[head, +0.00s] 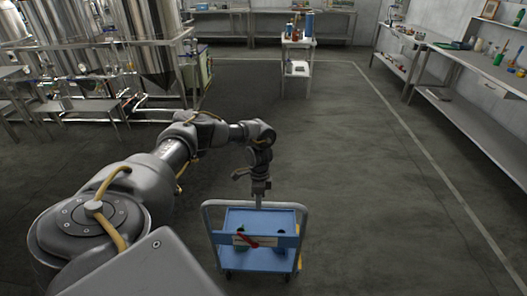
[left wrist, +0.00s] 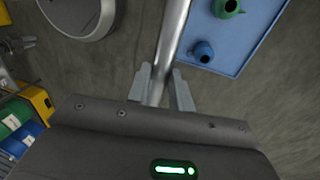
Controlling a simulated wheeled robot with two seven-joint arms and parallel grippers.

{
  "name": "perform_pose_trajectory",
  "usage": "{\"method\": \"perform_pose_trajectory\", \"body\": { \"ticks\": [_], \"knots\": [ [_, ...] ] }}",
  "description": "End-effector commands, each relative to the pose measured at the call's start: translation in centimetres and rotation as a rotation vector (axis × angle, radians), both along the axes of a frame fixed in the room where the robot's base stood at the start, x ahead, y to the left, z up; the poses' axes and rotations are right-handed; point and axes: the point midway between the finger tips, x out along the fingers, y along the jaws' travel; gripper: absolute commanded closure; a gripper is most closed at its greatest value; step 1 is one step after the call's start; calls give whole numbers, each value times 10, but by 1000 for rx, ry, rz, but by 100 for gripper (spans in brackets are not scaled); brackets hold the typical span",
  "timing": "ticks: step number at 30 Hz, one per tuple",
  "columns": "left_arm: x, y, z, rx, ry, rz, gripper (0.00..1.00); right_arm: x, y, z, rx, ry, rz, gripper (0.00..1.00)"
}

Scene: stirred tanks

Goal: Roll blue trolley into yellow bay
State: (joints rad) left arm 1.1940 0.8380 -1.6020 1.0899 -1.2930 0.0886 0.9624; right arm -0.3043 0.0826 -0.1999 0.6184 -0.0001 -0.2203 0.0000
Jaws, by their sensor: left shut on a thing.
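The blue trolley (head: 258,261) stands on the floor at the lower middle of the head view, with a grey tubular handle frame around its near side. A green item, a blue item and a red item show on it. My right gripper is out of view. No yellow bay can be made out.
Steel tanks (head: 150,40) and a low bench stand at the left. A small white cart (head: 297,70) with bottles stands ahead at the back. Long benches (head: 475,75) line the right wall. The floor between, crossed by a pale line (head: 410,128), is open.

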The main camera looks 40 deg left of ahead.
Motion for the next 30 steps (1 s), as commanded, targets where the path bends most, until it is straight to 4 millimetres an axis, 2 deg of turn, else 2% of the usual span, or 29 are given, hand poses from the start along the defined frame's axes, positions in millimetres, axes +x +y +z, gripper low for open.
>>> {"method": "perform_pose_trajectory", "body": {
  "ticks": [9, 10, 14, 24, 26, 30],
  "knots": [
    [5, 3, 3, 6, -15, 4, 100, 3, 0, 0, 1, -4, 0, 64],
    [5, 3, 3, 6, -15, 4, 75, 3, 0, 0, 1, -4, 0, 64],
    [4, 3, 3, 5, -13, 4, 58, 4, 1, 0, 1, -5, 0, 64],
    [3, 2, 4, 3, -8, 3, 57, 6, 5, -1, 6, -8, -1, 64],
    [4, 3, 9, 3, -8, 3, 57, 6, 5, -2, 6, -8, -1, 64],
    [8, 6, 31, 3, -11, 2, 57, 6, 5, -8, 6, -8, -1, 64]
  ]
}}
